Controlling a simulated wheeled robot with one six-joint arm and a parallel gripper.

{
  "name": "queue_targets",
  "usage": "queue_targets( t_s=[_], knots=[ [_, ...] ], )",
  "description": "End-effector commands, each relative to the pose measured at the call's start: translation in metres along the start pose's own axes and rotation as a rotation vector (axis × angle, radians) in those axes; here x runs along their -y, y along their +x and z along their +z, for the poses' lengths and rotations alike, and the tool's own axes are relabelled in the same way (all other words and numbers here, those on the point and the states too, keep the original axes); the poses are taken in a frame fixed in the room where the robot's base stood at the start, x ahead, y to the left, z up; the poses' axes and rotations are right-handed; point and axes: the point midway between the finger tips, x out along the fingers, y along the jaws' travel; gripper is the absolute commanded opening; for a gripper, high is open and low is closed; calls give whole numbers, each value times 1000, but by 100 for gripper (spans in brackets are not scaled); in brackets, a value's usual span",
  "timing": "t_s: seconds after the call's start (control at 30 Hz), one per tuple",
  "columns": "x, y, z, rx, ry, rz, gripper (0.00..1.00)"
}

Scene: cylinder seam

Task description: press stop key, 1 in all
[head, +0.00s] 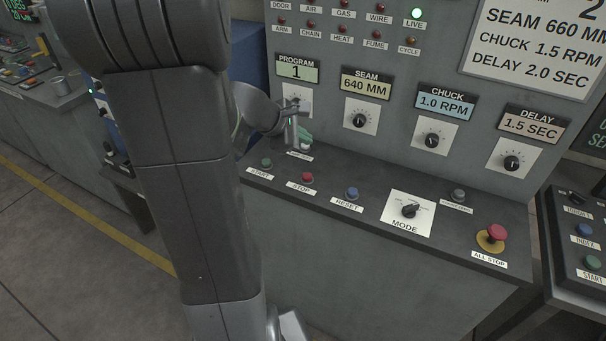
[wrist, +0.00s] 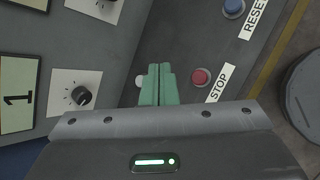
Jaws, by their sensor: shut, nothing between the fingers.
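The stop key is a red round button (head: 307,177) on the console ledge, with a STOP label below it. It also shows in the wrist view (wrist: 201,77), just right of my fingers. My gripper (head: 306,140) is shut and empty, with its green fingers together. In the wrist view my gripper (wrist: 158,70) covers part of a pale round button (wrist: 140,81). In the head view the fingers are above the back of the ledge, behind the stop key and apart from it.
A green START button (head: 266,163) is left of the stop key and a blue RESET button (head: 351,193) is right of it. Farther right are the MODE knob (head: 409,210) and red ALL STOP button (head: 496,232). The upright panel with program knob (wrist: 80,96) rises behind.

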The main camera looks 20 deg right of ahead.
Motion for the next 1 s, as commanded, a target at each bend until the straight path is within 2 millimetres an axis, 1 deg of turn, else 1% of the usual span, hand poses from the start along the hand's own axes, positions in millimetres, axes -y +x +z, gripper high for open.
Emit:
queue_targets(
  t_s=[0.27, 0.43, 0.57, 0.83, 1.0],
  knots=[
    [1, 1, -1, 0, 0, 0, 0],
    [6, 8, -6, 0, 0, 0, 0],
    [13, 18, -13, 0, -2, -1, 0],
    [34, 46, -34, 1, -2, -1, 0],
    [42, 58, -42, 0, 0, 0, 0]
  ],
)
